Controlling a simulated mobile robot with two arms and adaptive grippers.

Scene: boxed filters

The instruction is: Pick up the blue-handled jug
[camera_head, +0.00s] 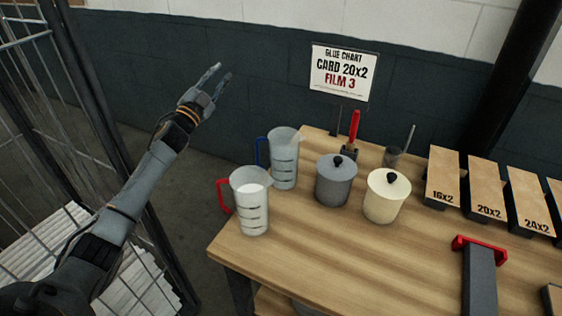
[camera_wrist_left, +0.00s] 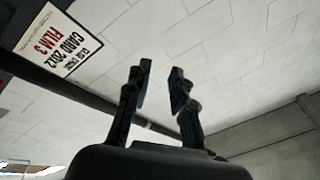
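The blue-handled jug (camera_head: 284,160) is a clear measuring jug standing upright at the back left of the wooden table (camera_head: 330,260). Its blue handle (camera_head: 262,152) points left. My left gripper (camera_head: 217,80) is raised in the air to the left of and beyond the jug, in front of the dark wall, apart from everything. Its two fingers are spread with nothing between them. In the left wrist view the fingers (camera_wrist_left: 160,85) are also apart and empty, with the wall behind. The jug is not in the wrist view. My right gripper is not in view.
A red-handled jug (camera_head: 250,203) stands just in front of the blue-handled one. A grey pot (camera_head: 334,184) and a cream pot (camera_head: 384,202) stand to the right. A sign (camera_head: 343,75) rises behind. A wire cage (camera_head: 60,130) stands left. The table's front middle is clear.

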